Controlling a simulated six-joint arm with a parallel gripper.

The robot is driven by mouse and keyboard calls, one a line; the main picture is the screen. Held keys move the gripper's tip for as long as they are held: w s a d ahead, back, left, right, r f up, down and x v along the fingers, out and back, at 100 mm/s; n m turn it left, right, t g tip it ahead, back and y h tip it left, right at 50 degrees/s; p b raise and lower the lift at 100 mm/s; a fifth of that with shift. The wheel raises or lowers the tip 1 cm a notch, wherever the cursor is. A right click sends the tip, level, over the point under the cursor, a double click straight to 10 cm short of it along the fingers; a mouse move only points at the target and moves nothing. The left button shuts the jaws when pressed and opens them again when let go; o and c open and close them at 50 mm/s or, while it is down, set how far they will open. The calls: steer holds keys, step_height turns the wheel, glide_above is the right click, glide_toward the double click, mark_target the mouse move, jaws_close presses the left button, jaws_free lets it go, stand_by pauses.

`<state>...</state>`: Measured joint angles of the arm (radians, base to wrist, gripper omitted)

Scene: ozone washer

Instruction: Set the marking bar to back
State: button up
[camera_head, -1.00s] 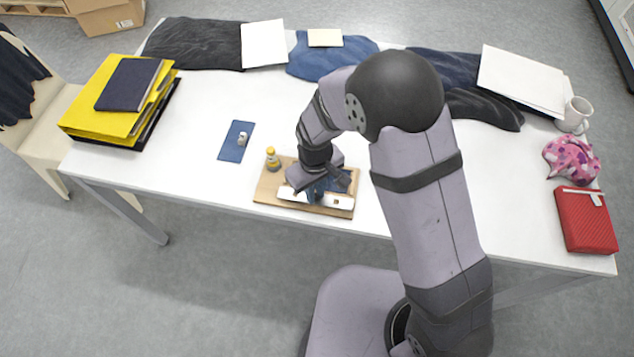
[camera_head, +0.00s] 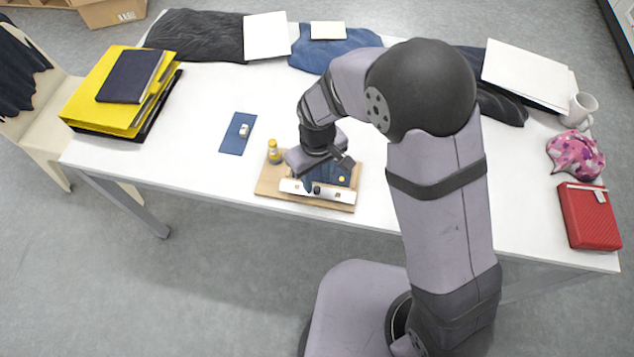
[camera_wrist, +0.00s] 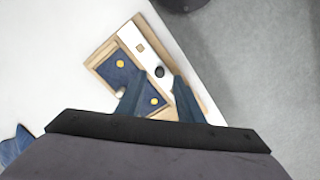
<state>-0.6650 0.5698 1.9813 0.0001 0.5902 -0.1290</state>
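A wooden board (camera_head: 268,183) lies near the front edge of the white table, with a dark blue cloth piece (camera_wrist: 116,68) on it. A long white bar (camera_head: 334,195), apparently the marking bar, lies along the board's front side; in the wrist view (camera_wrist: 133,44) it runs diagonally. A black knob (camera_wrist: 159,72) stands on the bar. My gripper (camera_head: 328,173) is above the board, its fingers apart and empty. In the wrist view, the knob appears between the fingertips (camera_wrist: 158,77); I cannot tell the height gap. The fingers hide part of the board.
A yellow-capped bottle (camera_head: 274,152) stands by the board's back left corner. A blue mat (camera_head: 234,137) with a small object lies farther left. Yellow folders (camera_head: 98,105) are at the far left, folded garments along the back. Open table lies behind the board.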

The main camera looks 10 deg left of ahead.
mark_target(317, 189)
steer(key=shift+r, duration=1.85)
steer(key=s+d+f+m+g+h, duration=0.1)
steer(key=s+d+f+g, duration=0.1)
steer(key=s+d, duration=0.45)
steer(key=s+d+r+m+t, duration=0.1)
steer(key=d+r+m, duration=0.2)
steer(key=d, duration=0.5)
steer(key=s+d+r+m+t+y, duration=0.1)
steer(key=d+r+m, duration=0.3)
steer(key=d, duration=0.5)
steer(key=shift+d+m, duration=0.25)
steer(key=shift+m, duration=0.25)
steer(key=shift+r, duration=0.1)
